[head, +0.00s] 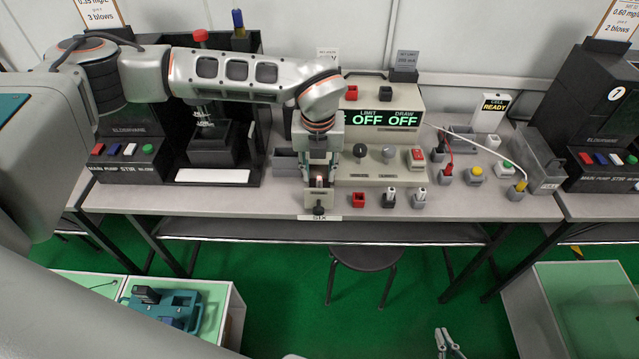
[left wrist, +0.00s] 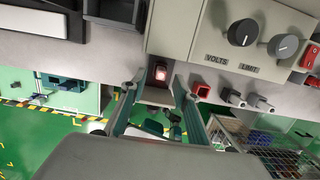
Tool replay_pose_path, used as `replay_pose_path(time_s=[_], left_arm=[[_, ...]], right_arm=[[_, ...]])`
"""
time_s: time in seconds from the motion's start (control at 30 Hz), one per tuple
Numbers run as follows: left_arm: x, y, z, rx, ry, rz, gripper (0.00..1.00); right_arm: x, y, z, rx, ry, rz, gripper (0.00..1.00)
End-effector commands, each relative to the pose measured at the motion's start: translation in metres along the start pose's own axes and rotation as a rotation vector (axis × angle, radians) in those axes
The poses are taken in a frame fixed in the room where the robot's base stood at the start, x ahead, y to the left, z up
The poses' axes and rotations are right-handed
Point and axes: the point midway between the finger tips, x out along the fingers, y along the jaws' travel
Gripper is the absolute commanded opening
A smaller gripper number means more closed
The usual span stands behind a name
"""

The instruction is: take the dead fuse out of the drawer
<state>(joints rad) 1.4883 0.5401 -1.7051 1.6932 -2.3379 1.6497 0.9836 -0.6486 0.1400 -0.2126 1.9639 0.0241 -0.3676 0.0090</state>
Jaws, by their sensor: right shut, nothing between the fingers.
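A small drawer (head: 319,198) with a dark knob stands out from the power supply (head: 395,105) at the table's front edge. The left wrist view shows the drawer (left wrist: 152,96) with a small fuse-like piece (left wrist: 160,73) at its inner end, reddish and bright. I cannot tell whether it is dead. My left gripper (head: 319,163) points down over the drawer. In the left wrist view, its fingers (left wrist: 158,88) are spread on either side of the drawer with nothing gripped. My right gripper (head: 448,345) is shut and empty, low at the bottom of the head view, far from the drawer.
A black stand (head: 228,160) is at left. A stool (head: 367,257) stands below the table.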

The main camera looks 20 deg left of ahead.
Motion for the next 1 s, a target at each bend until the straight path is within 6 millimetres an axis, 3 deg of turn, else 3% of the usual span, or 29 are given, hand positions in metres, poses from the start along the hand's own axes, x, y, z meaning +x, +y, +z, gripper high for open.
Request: replay_pose_path(time_s=[0.2,0.4,0.43,0.53,0.57,1.0], left_arm=[[0.028,-0.002,-0.001,0.002,0.000,0.000,0.31],[0.029,-0.002,0.000,0.002,-0.001,-0.001,0.31],[0.029,-0.002,0.000,0.002,-0.001,-0.001,0.28],[0.029,-0.002,0.000,0.002,0.000,-0.001,0.02],[0.029,-0.002,0.000,0.002,0.000,-0.001,0.00],[0.025,-0.002,0.001,0.001,-0.001,-0.002,0.00]], right_arm=[[0.000,0.000,0.001,0.000,-0.001,0.000,0.00],[0.000,0.000,0.001,0.001,-0.001,0.000,0.00],[0.000,0.000,0.001,0.001,-0.001,0.000,0.00],[0.000,0.000,0.001,0.001,-0.002,0.000,0.00],[0.000,0.000,0.002,0.001,-0.002,0.000,0.00],[0.001,-0.001,0.003,0.001,-0.004,-0.001,0.00]])
